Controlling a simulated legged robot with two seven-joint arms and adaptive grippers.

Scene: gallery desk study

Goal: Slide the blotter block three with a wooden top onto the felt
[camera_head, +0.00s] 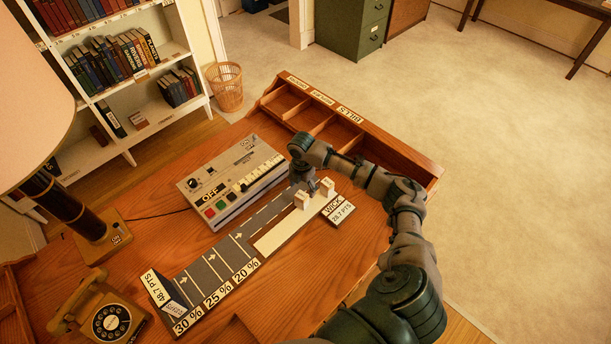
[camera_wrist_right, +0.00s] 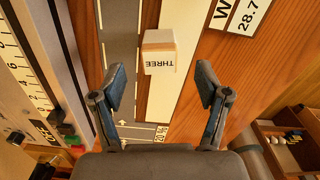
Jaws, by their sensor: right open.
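Block three (camera_wrist_right: 159,52), a small white block with a wooden top and the word THREE, stands in the right wrist view. My right gripper (camera_wrist_right: 163,86) is open, with its fingertips on either side and short of the block, not touching it. In the head view, two pale blocks, one nearer (camera_head: 302,201) and one farther (camera_head: 327,186), stand at the far end of a cream strip (camera_head: 275,237); I cannot read which is three. My right gripper (camera_head: 312,187) is close beside them. A grey lane strip (camera_head: 212,268) with white arrows lies alongside. I cannot tell which surface is the felt. My left gripper is not in view.
A grey button console (camera_head: 232,180) stands left of the strips. A WICK card (camera_head: 338,209) lies at their far end. A wooden tray with compartments (camera_head: 320,125) lines the desk's back edge. A telephone (camera_head: 108,318) and lamp (camera_head: 62,200) are at the left.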

